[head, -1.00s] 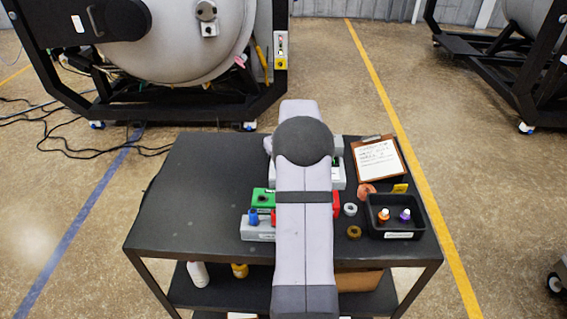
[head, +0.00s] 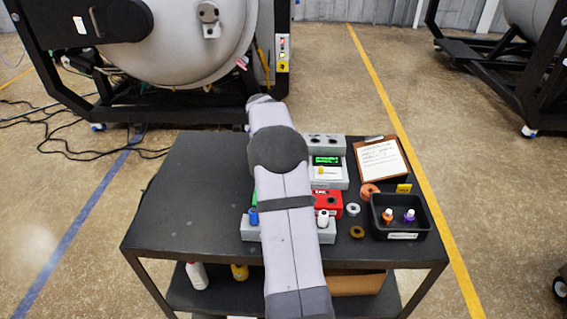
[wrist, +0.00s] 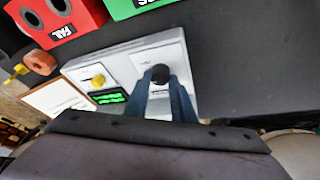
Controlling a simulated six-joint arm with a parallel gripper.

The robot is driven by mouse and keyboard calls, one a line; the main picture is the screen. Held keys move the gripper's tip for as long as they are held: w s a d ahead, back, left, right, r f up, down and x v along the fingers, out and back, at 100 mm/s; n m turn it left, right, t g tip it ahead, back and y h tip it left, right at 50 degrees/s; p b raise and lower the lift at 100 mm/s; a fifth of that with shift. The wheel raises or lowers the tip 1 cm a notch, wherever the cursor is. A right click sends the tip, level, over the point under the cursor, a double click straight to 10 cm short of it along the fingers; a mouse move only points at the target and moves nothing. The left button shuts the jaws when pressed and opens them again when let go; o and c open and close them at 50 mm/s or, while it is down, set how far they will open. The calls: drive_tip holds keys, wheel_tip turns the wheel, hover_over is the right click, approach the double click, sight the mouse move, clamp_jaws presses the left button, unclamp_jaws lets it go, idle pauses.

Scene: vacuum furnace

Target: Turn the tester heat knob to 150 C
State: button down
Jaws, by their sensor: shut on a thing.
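The tester is a light grey box (head: 330,183) on the cart, with a lit green display (head: 327,160) and a yellow knob (head: 321,171). My arm covers its left part in the head view. In the wrist view, the tester (wrist: 115,65) shows its yellow knob (wrist: 98,80), its green display (wrist: 108,97) and a black knob (wrist: 160,73). My gripper (wrist: 161,80) is shut on the black knob, with a blue-grey finger on each side. The knob's scale and pointer cannot be read. In the head view my gripper is hidden behind my arm.
A red FAIL box (head: 328,204) and a green PASS box (wrist: 128,4) stand beside the tester. A clipboard (head: 381,160), a black tray (head: 402,232) with two small bottles and several rings lie on the right. The cart's left side (head: 190,195) is clear.

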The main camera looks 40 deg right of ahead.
drive_tip(key=shift+m, duration=0.7)
drive_tip(key=shift+g, duration=0.3)
drive_tip(key=c, duration=1.5)
unclamp_jaws()
drive_tip(key=shift+r, duration=0.1)
drive_tip(key=shift+b+v, duration=1.2)
drive_tip(key=shift+v, duration=2.4)
drive_tip(key=shift+a, duration=0.1)
